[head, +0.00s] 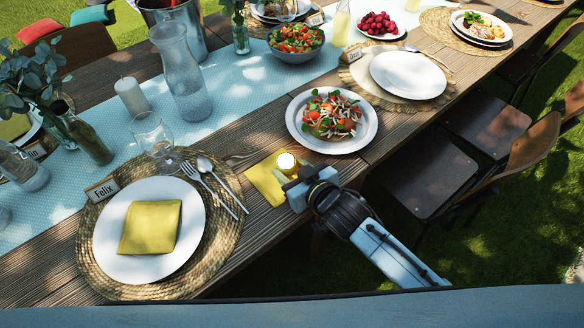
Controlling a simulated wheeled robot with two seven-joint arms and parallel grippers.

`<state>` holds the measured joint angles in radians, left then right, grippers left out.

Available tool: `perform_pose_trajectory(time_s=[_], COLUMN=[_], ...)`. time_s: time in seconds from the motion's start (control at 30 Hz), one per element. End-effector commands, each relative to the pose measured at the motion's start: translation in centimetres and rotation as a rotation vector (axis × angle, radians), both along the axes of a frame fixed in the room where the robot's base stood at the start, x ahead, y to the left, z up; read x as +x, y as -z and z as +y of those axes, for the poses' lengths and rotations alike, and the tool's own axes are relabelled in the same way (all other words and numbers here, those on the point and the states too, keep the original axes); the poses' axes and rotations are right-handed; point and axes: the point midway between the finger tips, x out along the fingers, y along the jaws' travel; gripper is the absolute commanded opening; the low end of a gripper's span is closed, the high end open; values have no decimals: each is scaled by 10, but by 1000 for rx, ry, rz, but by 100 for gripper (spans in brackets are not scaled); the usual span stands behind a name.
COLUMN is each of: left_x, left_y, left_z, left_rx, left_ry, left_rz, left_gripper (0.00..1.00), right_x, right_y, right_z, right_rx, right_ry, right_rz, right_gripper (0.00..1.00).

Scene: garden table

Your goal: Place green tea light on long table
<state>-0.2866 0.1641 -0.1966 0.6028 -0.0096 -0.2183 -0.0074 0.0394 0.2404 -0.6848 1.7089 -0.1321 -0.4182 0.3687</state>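My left gripper is not in view.
A place setting with a plate (106,232) and yellow napkin is at the left. A salad plate (296,133) stands close behind the tea light. A wine glass (152,134) and a carafe (181,75) stand further left. Chairs (425,165) line the right side.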

Motion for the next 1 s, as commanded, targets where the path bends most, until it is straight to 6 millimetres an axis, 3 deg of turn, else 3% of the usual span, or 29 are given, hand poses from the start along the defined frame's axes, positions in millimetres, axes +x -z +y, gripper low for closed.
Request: perform_pose_trajectory(time_s=[0.03, 0.1, 0.27, 0.47, 0.8, 1.0], left_x=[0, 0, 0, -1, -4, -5], left_y=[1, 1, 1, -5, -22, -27], left_z=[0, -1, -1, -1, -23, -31], left_rx=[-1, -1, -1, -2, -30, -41], left_ry=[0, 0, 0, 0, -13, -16], left_rz=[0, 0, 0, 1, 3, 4], left_gripper=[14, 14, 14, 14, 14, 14], right_x=[-4, -4, -4, -4, -62, -87], right_y=[11, 12, 12, -2, -34, -47], right_z=[-3, -4, -4, -5, -39, -54], right_rx=[-15, -15, -16, -16, -10, -9], right_ry=[5, 5, 5, 6, 4, 4], right_rz=[26, 26, 26, 24, 20, 16], right_gripper=[58, 64, 64, 64, 64, 64])
